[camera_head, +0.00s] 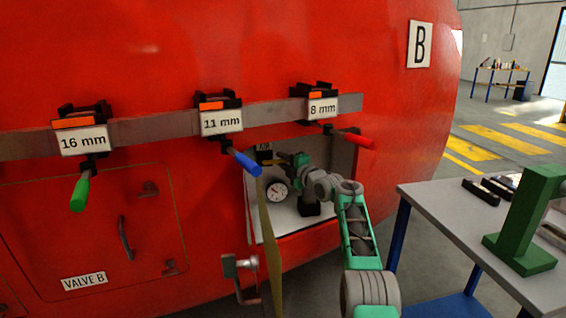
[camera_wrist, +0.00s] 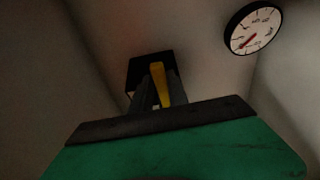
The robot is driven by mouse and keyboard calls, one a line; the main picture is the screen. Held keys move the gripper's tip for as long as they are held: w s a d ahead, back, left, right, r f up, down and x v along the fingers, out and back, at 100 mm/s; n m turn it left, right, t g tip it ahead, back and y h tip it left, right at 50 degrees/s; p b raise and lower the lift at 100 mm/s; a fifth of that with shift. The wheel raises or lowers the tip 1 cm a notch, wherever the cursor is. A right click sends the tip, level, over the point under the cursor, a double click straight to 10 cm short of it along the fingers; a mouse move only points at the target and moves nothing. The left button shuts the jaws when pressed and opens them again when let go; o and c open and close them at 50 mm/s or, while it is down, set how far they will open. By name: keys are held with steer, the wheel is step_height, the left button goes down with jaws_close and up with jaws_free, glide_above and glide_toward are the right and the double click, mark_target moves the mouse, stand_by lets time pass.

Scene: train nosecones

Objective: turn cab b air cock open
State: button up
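The air cock's yellow handle (camera_wrist: 159,82) stands between my gripper's dark fingers in the wrist view, in front of a black block (camera_wrist: 141,70). The fingers are close together with the handle between them. In the head view my gripper (camera_head: 283,160) reaches into the open compartment, beside the yellow handle (camera_head: 265,161) under the AIR label (camera_head: 264,147). The fingertips are small and partly hidden there. A round gauge (camera_head: 277,190) sits below the gripper; the wrist view shows its dial (camera_wrist: 253,29) with a red needle at the upper right.
The compartment's open door (camera_head: 268,245) stands edge-on at its left. A grey table (camera_head: 460,225) with a green stand (camera_head: 527,225) is at the right.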

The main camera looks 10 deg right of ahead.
steer(key=o, duration=0.3)
steer(key=shift+f, duration=0.1)
steer(key=shift+s, duration=0.1)
steer(key=shift+s+d+f+b, duration=0.1)
steer(key=shift+s+d+b, duration=0.25)
steer(key=shift+b, duration=0.5)
steer(key=shift+b+v, duration=1.15)
steer(key=shift+v, duration=2.3)
steer(key=shift+a, duration=0.1)
